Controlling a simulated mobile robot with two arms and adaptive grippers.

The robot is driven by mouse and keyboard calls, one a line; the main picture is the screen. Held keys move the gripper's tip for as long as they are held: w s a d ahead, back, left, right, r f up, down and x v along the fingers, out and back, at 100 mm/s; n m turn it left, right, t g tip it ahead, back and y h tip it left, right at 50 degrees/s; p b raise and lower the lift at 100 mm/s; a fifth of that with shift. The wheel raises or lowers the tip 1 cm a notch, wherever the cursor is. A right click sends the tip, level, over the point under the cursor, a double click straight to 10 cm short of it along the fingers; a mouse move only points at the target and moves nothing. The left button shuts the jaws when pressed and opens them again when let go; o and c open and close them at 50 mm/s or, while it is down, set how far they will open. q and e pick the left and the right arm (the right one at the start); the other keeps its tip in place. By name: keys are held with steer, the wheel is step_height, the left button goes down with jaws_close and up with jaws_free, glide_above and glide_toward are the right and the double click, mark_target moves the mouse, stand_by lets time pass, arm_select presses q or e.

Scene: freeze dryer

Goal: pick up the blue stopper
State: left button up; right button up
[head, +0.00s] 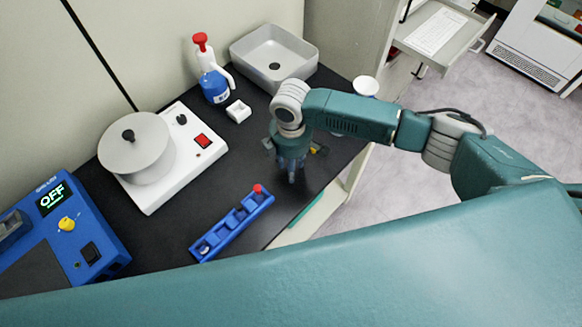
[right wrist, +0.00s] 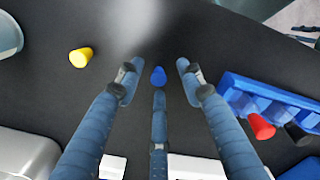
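In the right wrist view the blue stopper (right wrist: 158,76) is upright or nearly so on the black bench, between the tips of my right gripper's fingers. My right gripper (head: 291,172) points down over the bench in the head view, where it hides the blue stopper. In the right wrist view the two outer fingers are spread, with gaps on both sides of the stopper. A third, middle finger reaches up to just below it; I cannot tell whether that finger touches it. My left gripper is not in view.
A yellow stopper (right wrist: 80,57) stands on the bench near the gripper. A blue rack (head: 232,224) holds a red stopper (head: 258,188); a black one (right wrist: 297,134) shows beside it. A grey basin (head: 250,50), bottle (head: 214,86) and hotplate (head: 190,165) stand around. The bench edge is close at right.

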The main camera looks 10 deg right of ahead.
steer(key=shift+w+f, duration=0.1)
steer(key=shift+f, duration=0.05)
steer(key=shift+c, duration=1.1)
steer(key=c, duration=0.6)
